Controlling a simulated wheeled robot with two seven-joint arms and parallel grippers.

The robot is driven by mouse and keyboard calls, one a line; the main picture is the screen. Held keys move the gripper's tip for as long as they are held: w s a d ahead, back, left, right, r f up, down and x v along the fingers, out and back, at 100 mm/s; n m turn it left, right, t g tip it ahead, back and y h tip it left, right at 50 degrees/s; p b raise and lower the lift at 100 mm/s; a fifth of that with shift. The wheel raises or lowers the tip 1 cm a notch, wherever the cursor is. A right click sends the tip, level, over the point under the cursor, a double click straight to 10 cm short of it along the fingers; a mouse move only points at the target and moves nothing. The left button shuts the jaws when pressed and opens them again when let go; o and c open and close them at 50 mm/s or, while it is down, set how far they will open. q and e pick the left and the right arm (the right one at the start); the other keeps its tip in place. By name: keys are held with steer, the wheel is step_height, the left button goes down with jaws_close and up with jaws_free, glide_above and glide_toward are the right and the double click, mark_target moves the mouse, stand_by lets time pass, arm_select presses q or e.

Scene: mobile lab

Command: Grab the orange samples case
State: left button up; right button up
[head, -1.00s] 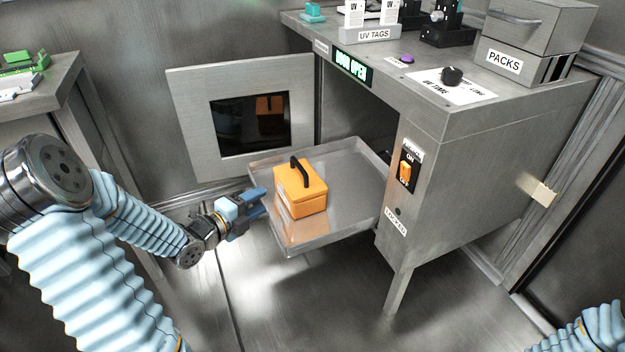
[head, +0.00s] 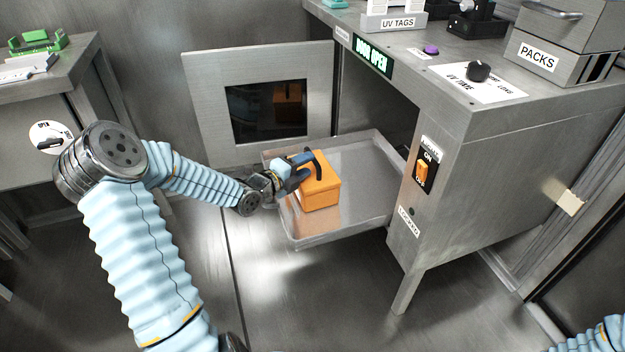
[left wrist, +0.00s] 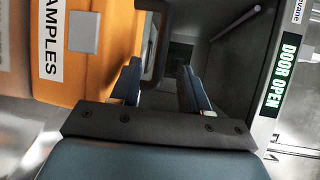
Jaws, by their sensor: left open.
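The orange samples case (head: 320,190) stands on the pulled-out metal tray (head: 372,205), with its black handle (head: 318,163) up on top. My left gripper (head: 303,167) is at the left side of the case's top, close to the handle. In the left wrist view the case (left wrist: 105,45) fills the upper left, with its "SAMPLES" label. There my left gripper (left wrist: 160,88) is open, and the dark handle (left wrist: 153,45) shows beyond and between its fingers. I cannot tell whether a finger touches it. My right gripper is not in view; only part of my right arm shows at the lower right.
The cabinet door (head: 215,105) stands open behind the tray. The cabinet (head: 480,170) rises to the right, with a lit "DOOR OPEN" sign (head: 372,55) and an orange switch (head: 423,171). A side table (head: 50,80) is at the left. The floor before the tray is clear.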

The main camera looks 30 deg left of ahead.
arm_select(q)
steer(key=shift+x, duration=1.15)
jaws_close()
stand_by(0.5)
